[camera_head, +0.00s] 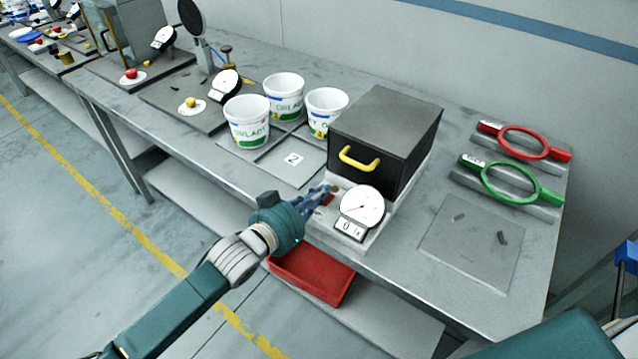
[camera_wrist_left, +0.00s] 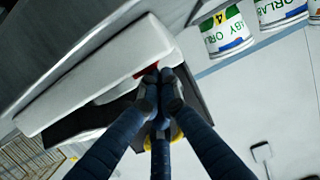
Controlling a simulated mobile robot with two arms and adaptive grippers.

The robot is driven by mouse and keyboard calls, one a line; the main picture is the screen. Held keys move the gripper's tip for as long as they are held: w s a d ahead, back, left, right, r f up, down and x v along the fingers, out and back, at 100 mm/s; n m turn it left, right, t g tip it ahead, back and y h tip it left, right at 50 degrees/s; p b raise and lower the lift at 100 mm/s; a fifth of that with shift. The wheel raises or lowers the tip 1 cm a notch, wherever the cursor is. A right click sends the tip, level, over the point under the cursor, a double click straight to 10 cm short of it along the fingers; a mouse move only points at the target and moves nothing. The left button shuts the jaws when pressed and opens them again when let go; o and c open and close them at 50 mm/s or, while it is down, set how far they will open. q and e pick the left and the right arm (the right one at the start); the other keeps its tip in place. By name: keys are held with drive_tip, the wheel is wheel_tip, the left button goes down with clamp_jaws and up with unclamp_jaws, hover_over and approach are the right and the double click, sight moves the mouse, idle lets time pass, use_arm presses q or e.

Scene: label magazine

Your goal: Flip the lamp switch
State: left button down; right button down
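A small red switch (camera_head: 328,199) sits on the pale base (camera_head: 375,240) in front of the black box with the yellow handle; it is partly hidden by my fingers. The red switch (camera_wrist_left: 148,71) also shows in the left wrist view, just beyond the fingertips. My left gripper (camera_head: 328,190) is at the switch with its blue fingers drawn together and nothing seen between them. In the left wrist view the fingertips (camera_wrist_left: 159,82) meet right beside the red part; I cannot tell whether they touch it. No lamp is clearly identifiable. My right gripper is not in view.
A round dial (camera_head: 362,206) stands just right of the switch. The black box (camera_head: 385,135) is behind. White tubs (camera_head: 247,122) stand to the left. Red and green ring-handled tools (camera_head: 510,184) lie at the right. A red tray (camera_head: 312,276) is below the bench edge.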

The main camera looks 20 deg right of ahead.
use_arm(q)
drive_tip(key=shift+b, duration=0.35)
wheel_tip(320, 180, up, 5)
drive_tip(key=p, duration=0.4)
drive_tip(key=shift+w+d, duration=0.1)
drive_tip(key=shift+s+a+f+b, duration=0.25)
drive_tip(key=shift+s+a+b, duration=0.25)
drive_tip(key=shift+s+a, duration=0.2)
drive_tip(key=r+b+v, duration=0.1)
drive_tip(key=v, duration=0.6)
drive_tip(key=shift+r, duration=0.3)
drive_tip(key=shift+s+a, duration=0.1)
